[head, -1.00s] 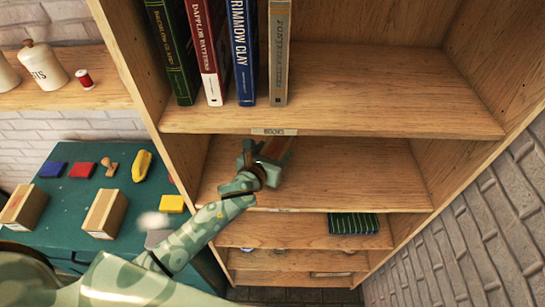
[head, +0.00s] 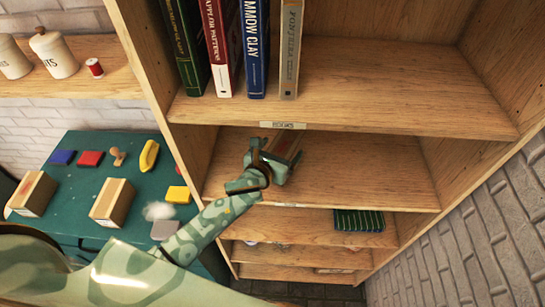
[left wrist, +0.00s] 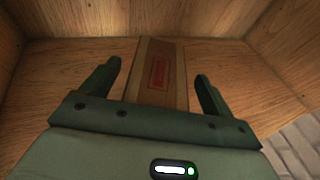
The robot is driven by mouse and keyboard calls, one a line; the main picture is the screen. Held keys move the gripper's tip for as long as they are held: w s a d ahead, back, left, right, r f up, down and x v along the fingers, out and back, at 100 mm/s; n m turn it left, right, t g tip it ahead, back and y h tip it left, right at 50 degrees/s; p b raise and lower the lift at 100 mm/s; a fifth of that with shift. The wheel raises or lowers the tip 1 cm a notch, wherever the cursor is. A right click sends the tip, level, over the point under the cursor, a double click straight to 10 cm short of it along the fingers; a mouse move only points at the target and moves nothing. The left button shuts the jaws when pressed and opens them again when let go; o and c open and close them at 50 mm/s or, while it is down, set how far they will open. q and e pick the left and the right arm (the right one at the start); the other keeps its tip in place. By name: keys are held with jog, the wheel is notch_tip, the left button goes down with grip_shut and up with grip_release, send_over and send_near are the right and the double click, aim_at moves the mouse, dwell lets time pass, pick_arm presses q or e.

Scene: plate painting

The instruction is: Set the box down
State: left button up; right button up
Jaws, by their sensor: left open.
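A brown cardboard box (left wrist: 160,56) with a red label lies on the shelf board below the books. It also shows in the head view (head: 287,145), partly hidden by my left gripper (head: 275,164). In the left wrist view my left gripper (left wrist: 155,88) is open, with one finger on each side of the box and a gap to each. The near end of the box is hidden behind the gripper body. My right gripper is in neither view.
Several upright books (head: 222,45) stand on the shelf above. A dark striped item (head: 358,220) lies on a lower shelf. Two more boxes, one of them at the front (head: 112,203), stand on the green table (head: 62,222) at left. The shelf is clear to the right.

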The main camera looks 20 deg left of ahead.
pick_arm(q)
jog(key=v, duration=1.1)
jog(key=shift+s+p, duration=0.3)
jog(key=shift+p, duration=0.05)
